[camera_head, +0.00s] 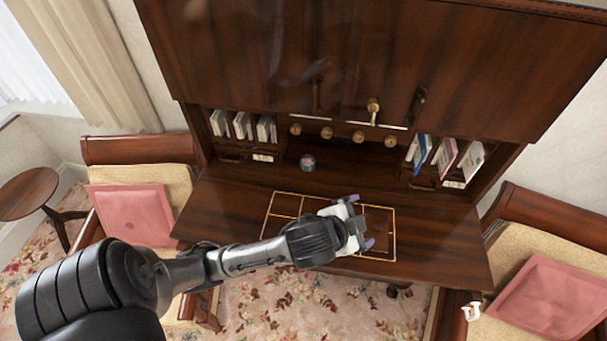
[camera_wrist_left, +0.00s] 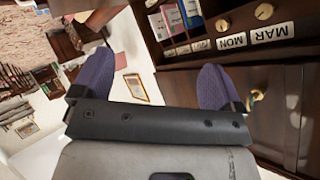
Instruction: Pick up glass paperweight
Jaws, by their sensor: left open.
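My left gripper (camera_head: 362,221) is over the right part of the desk's gold-lined panel, to the right of and nearer than the paperweight. Its purple fingers are apart with nothing between them, as the left wrist view (camera_wrist_left: 155,78) also shows. The paperweight cannot be made out in the left wrist view. My right gripper is not in view.
The dark wooden desk (camera_head: 235,212) has book slots with books (camera_head: 243,126) at left and books (camera_head: 446,158) at right. Cabinet doors (camera_head: 270,60) rise above. Chairs with pink cushions (camera_head: 133,213) stand on both sides. The desk top around the paperweight is clear.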

